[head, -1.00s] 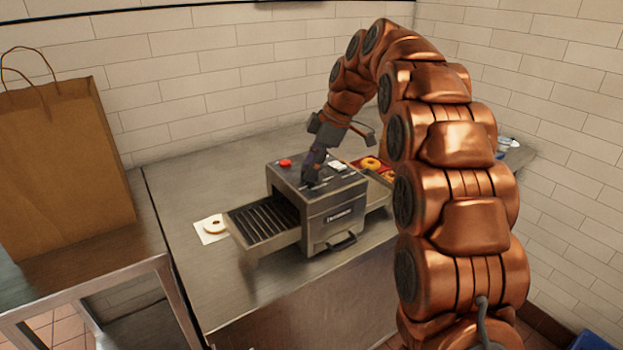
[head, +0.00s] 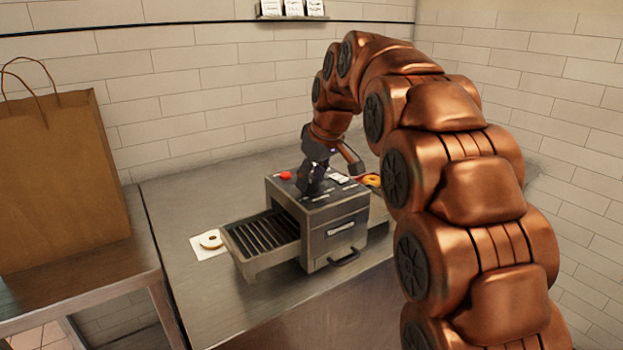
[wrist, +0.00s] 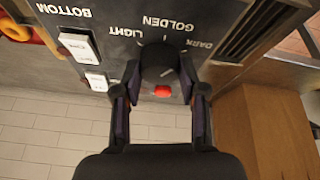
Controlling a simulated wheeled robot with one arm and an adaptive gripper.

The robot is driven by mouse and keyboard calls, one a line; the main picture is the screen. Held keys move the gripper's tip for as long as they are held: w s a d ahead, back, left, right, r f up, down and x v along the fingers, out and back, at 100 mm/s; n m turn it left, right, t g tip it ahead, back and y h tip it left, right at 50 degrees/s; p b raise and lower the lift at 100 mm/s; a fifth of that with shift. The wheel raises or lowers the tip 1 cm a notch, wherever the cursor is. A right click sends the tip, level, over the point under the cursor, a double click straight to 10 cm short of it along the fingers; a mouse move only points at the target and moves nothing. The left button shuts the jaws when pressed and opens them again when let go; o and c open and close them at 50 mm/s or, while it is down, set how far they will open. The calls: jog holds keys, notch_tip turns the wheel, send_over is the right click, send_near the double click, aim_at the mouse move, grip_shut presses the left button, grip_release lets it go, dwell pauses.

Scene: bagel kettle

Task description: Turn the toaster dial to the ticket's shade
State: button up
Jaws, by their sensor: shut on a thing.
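The grey conveyor toaster (head: 335,235) stands on the steel counter. Its black dial (wrist: 158,58) is on the top panel, with LIGHT, GOLDEN and DARK printed around it, upside down in the wrist view. My gripper (wrist: 159,88) points down at the panel and is shut on the dial, one finger on each side. In the head view my gripper (head: 309,188) hides the dial. A small pale mark shows on the dial, too small to read surely. Several white tickets (head: 293,8) hang on the wall rail, their writing unreadable.
A red button (head: 286,175) and white switches (wrist: 78,47) are beside the dial. A paper bag (head: 62,185) stands at left.

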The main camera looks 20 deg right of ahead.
jog(key=m+h, duration=0.2)
jog(key=m, duration=0.3)
jog(key=shift+a+m, duration=0.15)
jog(key=shift+m, duration=0.25)
dwell(0.4)
jog(key=o, duration=1.1)
jog(key=shift+o, duration=0.2)
jog(key=v, duration=1.2)
jog(key=shift+a, duration=0.25)
jog(key=shift+s+p, duration=0.1)
jog(key=shift+p, duration=0.2)
